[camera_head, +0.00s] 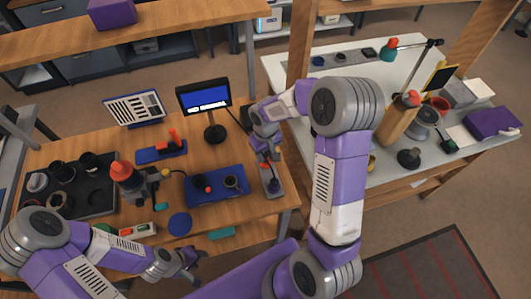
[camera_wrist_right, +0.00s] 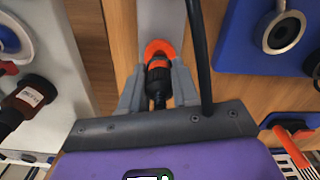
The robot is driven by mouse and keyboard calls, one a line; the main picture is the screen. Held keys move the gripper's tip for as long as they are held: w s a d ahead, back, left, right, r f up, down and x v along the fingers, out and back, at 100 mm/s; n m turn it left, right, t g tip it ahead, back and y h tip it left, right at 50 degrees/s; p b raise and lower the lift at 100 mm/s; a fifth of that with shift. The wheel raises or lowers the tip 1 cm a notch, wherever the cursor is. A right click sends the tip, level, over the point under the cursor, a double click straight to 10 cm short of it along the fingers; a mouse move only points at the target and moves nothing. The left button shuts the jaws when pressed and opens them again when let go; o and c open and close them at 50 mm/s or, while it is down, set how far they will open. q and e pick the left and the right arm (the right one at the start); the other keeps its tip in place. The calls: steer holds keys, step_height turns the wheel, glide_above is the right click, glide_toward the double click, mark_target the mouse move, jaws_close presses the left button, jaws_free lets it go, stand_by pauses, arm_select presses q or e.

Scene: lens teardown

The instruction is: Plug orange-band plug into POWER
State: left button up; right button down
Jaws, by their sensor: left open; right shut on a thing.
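The orange-band plug (camera_wrist_right: 157,80) is black with an orange band, held between the fingers of my right gripper (camera_wrist_right: 158,88) in the right wrist view. Its tip is at an orange ring (camera_wrist_right: 160,47) on a grey strip (camera_wrist_right: 163,18); I cannot tell whether it is seated. A black cable (camera_wrist_right: 198,50) runs beside the right finger. In the head view my right gripper (camera_head: 264,150) is over the grey strip (camera_head: 274,188) at the wooden table's right side. No POWER label is readable. My left gripper (camera_head: 190,263) is open and empty near the table's front edge.
A blue mat (camera_head: 203,198) with a lens ring lies left of the strip. A small screen (camera_head: 204,95) stands behind it. A black tray (camera_head: 98,206) of lens parts is at left. A white table (camera_head: 390,180) stands right, across a narrow gap.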

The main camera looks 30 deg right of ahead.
steer(key=shift+r+p, duration=1.25)
steer(key=shift+r, duration=0.55)
